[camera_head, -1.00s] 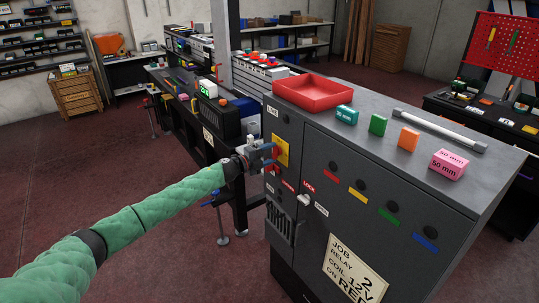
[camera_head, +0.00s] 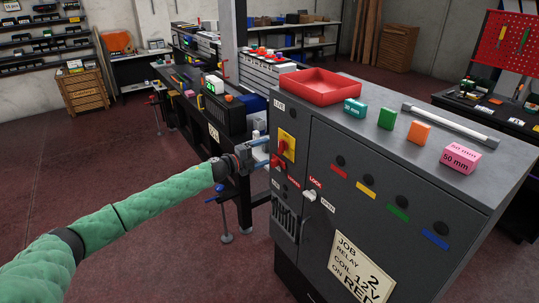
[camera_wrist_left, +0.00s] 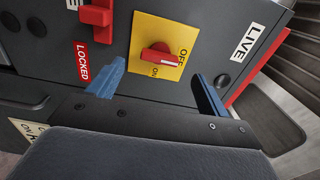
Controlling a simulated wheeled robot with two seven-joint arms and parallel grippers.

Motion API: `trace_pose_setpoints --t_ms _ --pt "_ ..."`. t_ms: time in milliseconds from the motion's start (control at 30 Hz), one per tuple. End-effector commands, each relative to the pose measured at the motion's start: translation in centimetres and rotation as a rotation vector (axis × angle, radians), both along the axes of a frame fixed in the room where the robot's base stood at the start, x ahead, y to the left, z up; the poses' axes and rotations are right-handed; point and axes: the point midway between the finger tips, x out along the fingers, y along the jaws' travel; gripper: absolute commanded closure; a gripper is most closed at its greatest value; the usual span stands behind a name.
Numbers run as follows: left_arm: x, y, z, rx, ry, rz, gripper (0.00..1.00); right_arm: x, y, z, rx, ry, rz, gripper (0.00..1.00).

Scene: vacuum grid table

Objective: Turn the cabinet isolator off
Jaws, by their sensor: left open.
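The isolator is a red rotary knob (camera_wrist_left: 158,58) with a white mark on a yellow plate (camera_wrist_left: 165,35) marked ON and OFF. In the head view the yellow plate (camera_head: 288,145) is on the upper left of the grey cabinet front (camera_head: 385,185). The white mark is at the knob's end near the OFF text; I cannot tell its exact setting. My left gripper (camera_head: 267,153) is open and empty in front of the plate. In the wrist view its blue fingers (camera_wrist_left: 157,90) stand apart, short of the knob, which shows beyond the gap. My right gripper is out of view.
A red handle (camera_wrist_left: 97,15) sits beside the plate, near a LOCKED label (camera_wrist_left: 81,57). A pale door handle (camera_head: 309,196) is lower on the cabinet. A red tray (camera_head: 320,88) and several blocks are on top. Open floor lies left of the cabinet.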

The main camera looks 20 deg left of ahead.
Motion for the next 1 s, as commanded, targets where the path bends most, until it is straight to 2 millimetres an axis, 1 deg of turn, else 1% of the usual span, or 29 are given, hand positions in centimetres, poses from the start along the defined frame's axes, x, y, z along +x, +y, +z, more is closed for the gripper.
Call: trace_pose_setpoints --t_ms 33,200,400,833,933,1000 --pt "-0.4 0.4 -0.2 0.001 0.000 0.001 0.21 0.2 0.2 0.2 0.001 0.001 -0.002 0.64" --pt "-1.3 1.1 -0.2 0.001 0.000 0.001 0.21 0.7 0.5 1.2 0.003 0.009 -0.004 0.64" --pt "-1.6 1.3 0.0 0.001 -0.001 0.000 0.21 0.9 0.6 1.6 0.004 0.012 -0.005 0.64" --pt "-1.5 1.4 0.0 -0.003 0.004 0.010 0.21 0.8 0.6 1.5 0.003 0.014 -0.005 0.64" --pt "-0.8 2.3 -0.1 -0.010 0.014 0.065 0.21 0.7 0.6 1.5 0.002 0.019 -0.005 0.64" --pt "-0.2 3.3 -0.2 -0.028 0.031 0.131 0.21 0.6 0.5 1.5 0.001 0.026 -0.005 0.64"
